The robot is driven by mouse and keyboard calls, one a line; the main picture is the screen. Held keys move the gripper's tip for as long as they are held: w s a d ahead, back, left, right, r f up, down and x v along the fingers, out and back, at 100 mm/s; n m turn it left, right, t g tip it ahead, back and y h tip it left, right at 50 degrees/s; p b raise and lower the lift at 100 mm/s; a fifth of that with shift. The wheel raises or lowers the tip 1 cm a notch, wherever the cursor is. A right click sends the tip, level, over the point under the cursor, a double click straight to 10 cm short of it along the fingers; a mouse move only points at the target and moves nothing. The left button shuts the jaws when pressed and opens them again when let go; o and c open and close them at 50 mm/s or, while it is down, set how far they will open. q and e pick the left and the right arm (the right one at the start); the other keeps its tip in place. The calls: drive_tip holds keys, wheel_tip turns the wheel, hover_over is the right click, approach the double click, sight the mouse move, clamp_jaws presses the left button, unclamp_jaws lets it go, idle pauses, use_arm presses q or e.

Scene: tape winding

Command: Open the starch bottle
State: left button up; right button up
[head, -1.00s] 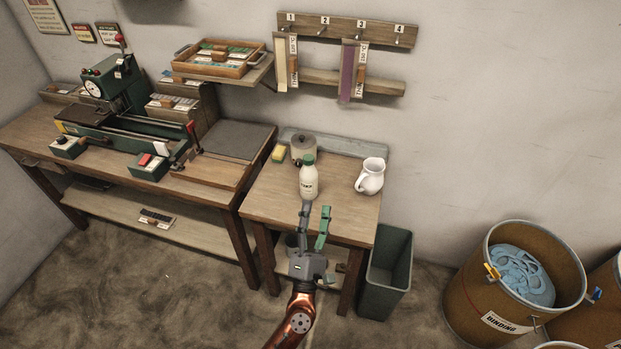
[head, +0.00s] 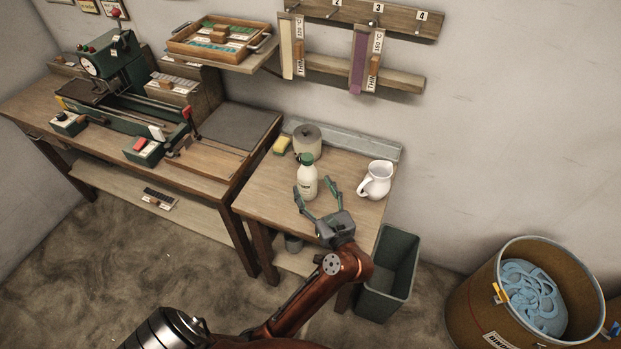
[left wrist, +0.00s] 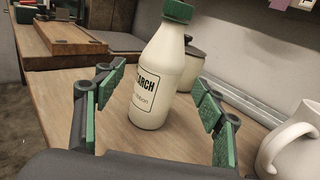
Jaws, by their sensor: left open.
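The starch bottle (head: 306,181) is cream-white with a green cap (head: 307,160) and stands upright on the small wooden table (head: 262,206). The cap is on. In the left wrist view the bottle (left wrist: 157,85) stands ahead, between the fingers, its label partly readable and the cap (left wrist: 178,11) cut by the top edge. My left gripper (head: 318,202) is open with green-padded fingers, just in front of the bottle; it also shows in the left wrist view (left wrist: 158,105). The fingers look apart from the bottle. My right gripper is not in view.
A white pitcher (head: 375,180) stands right of the bottle. A grey lidded pot (head: 307,141) and yellow sponge (head: 282,145) are behind it. A bin (head: 392,274) stands beside the table. The workbench with a green machine (head: 119,76) is at left.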

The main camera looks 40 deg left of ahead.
sight(311, 181)
use_arm(q)
drive_tip(key=x, duration=0.3)
drive_tip(key=b+x, duration=0.1)
drive_tip(key=x, duration=0.1)
drive_tip(key=shift+r, duration=0.4)
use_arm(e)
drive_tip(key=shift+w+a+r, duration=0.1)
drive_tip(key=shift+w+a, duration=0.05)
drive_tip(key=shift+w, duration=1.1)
use_arm(q)
drive_tip(key=c, duration=1.5)
drive_tip(key=shift+c, duration=0.2)
drive_tip(key=shift+r, duration=0.1)
